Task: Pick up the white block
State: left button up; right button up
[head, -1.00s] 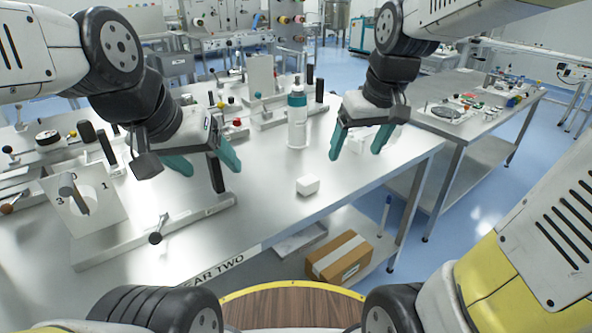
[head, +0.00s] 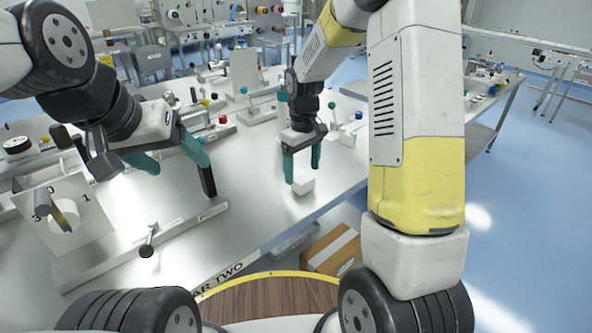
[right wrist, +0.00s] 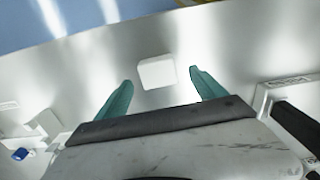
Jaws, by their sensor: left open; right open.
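The white block (head: 303,186) sits on the metal table (head: 240,215) near its front edge. My right gripper (head: 302,175) is open just above and behind the block, fingers pointing down. In the right wrist view the white block (right wrist: 157,73) lies between and slightly beyond the two teal fingertips (right wrist: 160,78), with a gap on each side. My left gripper (head: 182,165) is open and empty over the left part of the table, away from the block.
A white fixture with numbers (head: 90,215) and a black-knobbed lever (head: 147,250) stand at the left. Levers with coloured knobs (head: 222,119) stand behind. A cardboard box (head: 332,250) is below the table edge. The tabletop around the block is clear.

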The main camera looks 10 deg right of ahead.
aim_at(303, 178)
jog(key=shift+d+f, duration=0.15)
jog(key=shift+f, duration=1.75)
jog(key=c, duration=1.5)
jog(key=shift+r, duration=0.1)
